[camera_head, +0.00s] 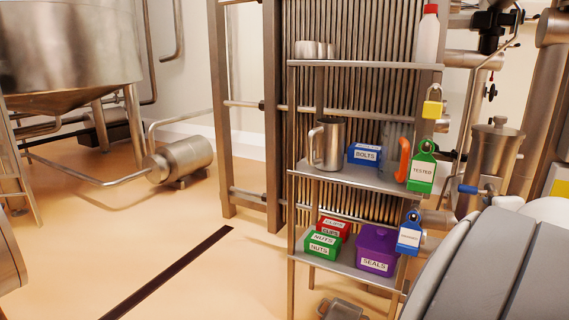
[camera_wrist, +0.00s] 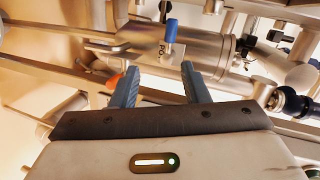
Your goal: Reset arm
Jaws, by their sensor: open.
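My gripper (camera_wrist: 160,72) shows in the wrist view, with its two blue-grey fingers apart and nothing between them. Beyond the fingertips are a steel cylinder (camera_wrist: 205,48) and a blue-capped handle (camera_wrist: 171,30) beside a small lettered plate; I see no contact with them. In the head view, a grey curved part of my arm fills the lower right corner. The fingers cannot be made out in the head view.
A steel shelf rack (camera_head: 375,177) holds a metal jug (camera_head: 327,145), a blue bolts box (camera_head: 364,154), a purple seals box (camera_head: 377,250) and a white bottle (camera_head: 428,38). Tagged padlocks hang on its right side. Pipes and a canister (camera_head: 490,165) stand right.

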